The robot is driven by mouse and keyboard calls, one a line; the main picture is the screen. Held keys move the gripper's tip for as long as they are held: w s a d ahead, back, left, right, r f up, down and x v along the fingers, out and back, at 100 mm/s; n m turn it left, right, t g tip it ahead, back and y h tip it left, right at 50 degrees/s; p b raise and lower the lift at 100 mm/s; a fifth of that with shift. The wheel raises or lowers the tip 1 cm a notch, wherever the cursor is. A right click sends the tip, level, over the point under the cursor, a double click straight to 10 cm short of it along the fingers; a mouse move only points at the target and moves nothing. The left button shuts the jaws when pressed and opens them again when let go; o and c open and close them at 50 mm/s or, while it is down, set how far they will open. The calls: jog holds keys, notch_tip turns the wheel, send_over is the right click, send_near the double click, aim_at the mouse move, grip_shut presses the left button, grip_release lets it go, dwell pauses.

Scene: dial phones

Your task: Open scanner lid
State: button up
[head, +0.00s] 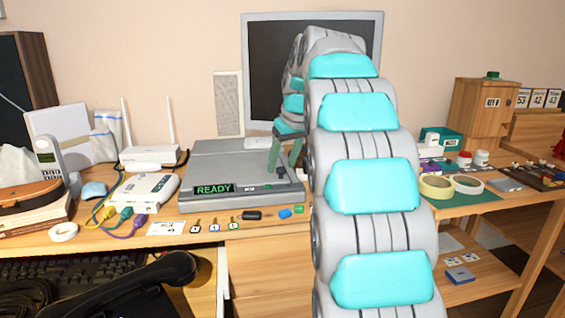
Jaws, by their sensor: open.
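The scanner (215,160) is a flat grey box on the desk, left of my arm. Its lid lies flat and looks closed. A green READY display (214,188) glows on its front edge. My gripper (284,165) points down over the right part of the scanner with its two greenish fingers apart. It looks empty. I cannot tell whether the fingertips touch the lid. My arm hides the area right of the scanner and part of the monitor.
A white router (150,157) and a white box with coloured cables (147,190) stand left of the scanner. Keys and small items lie along the desk's front edge. A monitor (262,60) stands behind. A black handset (130,285) lies in front, lower down.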

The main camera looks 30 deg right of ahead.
jog(key=shift+w+f, duration=0.15)
jog(key=shift+f, duration=0.2)
grip_shut()
dwell(0.4)
dwell(0.9)
